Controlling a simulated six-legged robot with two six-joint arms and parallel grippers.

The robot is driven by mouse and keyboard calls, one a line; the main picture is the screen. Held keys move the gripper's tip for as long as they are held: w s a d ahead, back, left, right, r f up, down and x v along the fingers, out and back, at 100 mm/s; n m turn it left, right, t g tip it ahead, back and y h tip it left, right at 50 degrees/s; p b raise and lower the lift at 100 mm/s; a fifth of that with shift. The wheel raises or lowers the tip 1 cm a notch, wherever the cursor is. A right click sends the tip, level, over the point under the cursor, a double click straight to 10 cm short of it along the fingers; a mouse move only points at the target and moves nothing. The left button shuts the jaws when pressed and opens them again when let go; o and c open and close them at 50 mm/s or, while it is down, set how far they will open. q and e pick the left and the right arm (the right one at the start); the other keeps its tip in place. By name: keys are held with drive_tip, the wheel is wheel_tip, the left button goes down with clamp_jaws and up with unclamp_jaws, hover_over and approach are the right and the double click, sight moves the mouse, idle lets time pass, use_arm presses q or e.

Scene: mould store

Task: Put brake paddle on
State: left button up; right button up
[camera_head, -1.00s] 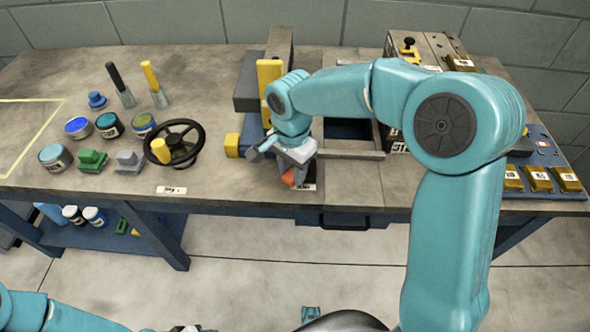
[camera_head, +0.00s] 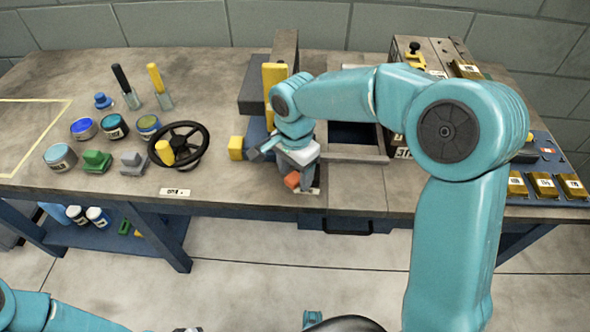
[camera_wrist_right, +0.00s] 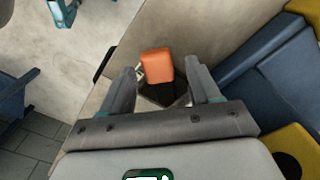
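I take the small orange block as the brake paddle (camera_head: 292,180). It sits at the front edge of the workbench on a dark base, by a white label. My right gripper (camera_head: 288,168) is just above and behind it and partly covers it. In the right wrist view the orange paddle (camera_wrist_right: 156,64) shows between and beyond the two spread fingers of my right gripper (camera_wrist_right: 163,80), with gaps on both sides. The dark base is partly hidden. My left arm enters at the bottom left; only a grey sliver, possibly its gripper, shows at the bottom edge.
A yellow upright bar (camera_head: 272,85) and a yellow block (camera_head: 236,148) stand close to my right gripper. A black handwheel (camera_head: 203,137) and several paint jars are to the left. A dark drawer handle (camera_head: 347,228) is below the bench edge.

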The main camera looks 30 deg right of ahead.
sight(295, 177)
wheel_tip(295, 177, up, 16)
drive_tip(key=p, duration=0.3)
drive_tip(key=shift+r+p, duration=0.15)
drive_tip(key=shift+p, duration=0.2)
drive_tip(key=shift+s, duration=0.1)
